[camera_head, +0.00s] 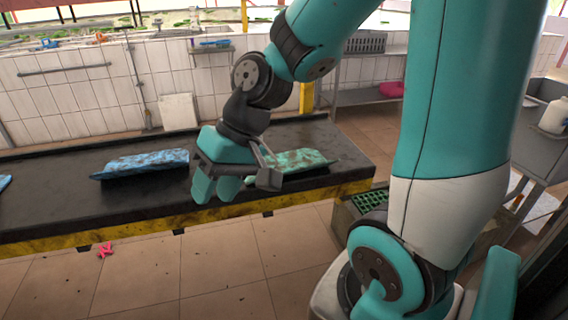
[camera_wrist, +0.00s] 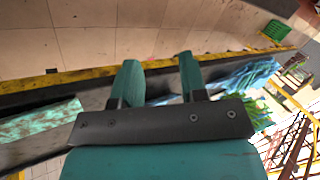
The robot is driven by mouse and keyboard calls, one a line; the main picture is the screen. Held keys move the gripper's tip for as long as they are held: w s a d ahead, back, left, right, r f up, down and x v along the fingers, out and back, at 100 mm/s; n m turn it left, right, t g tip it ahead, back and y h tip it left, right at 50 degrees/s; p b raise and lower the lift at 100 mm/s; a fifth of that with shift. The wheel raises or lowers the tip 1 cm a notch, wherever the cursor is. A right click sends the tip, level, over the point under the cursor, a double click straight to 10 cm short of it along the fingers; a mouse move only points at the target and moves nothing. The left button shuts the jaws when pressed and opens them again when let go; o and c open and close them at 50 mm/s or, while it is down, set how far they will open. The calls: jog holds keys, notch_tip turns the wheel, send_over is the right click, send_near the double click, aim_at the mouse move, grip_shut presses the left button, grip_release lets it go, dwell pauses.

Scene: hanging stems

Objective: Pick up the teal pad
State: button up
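The teal pad (camera_head: 303,160), mottled with brown, lies on the dark belt (camera_head: 60,212) near its right end, in the head view just right of my gripper. In the wrist view the teal pad (camera_wrist: 42,120) is at the left, outside the fingers. My gripper (camera_head: 215,190) points down above the belt, between the teal pad and a blue pad (camera_head: 146,163). In the wrist view the two teal fingers of my gripper (camera_wrist: 158,62) are apart with nothing held between them. My gripper's body and bar hide the left part of the teal pad in the head view.
Another blue pad (camera_head: 4,182) shows at the belt's left edge. The belt has a yellow edge (camera_head: 150,231). A green crate (camera_head: 371,206) stands beyond the belt's right end. A pink item (camera_head: 105,249) lies on the tiled floor. A white tiled wall (camera_head: 90,92) stands behind.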

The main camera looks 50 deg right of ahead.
jog(key=w+d+f+m+t+p, duration=0.1)
jog(key=w+d+f+m+t, duration=0.2)
jog(key=d+m, duration=0.6)
jog(key=m+t+h+p, duration=0.2)
jog(key=m+t+h, duration=0.3)
jog(key=m, duration=0.7)
send_near(299, 168)
jog(key=p+x, duration=0.1)
jog(key=x, duration=0.6)
jog(key=shift+d+f, duration=0.1)
jog(key=shift+d, duration=0.1)
jog(key=shift+p+x, duration=0.55)
jog(key=shift+x, duration=2.1)
jog(key=shift+a, duration=0.15)
grip_shut()
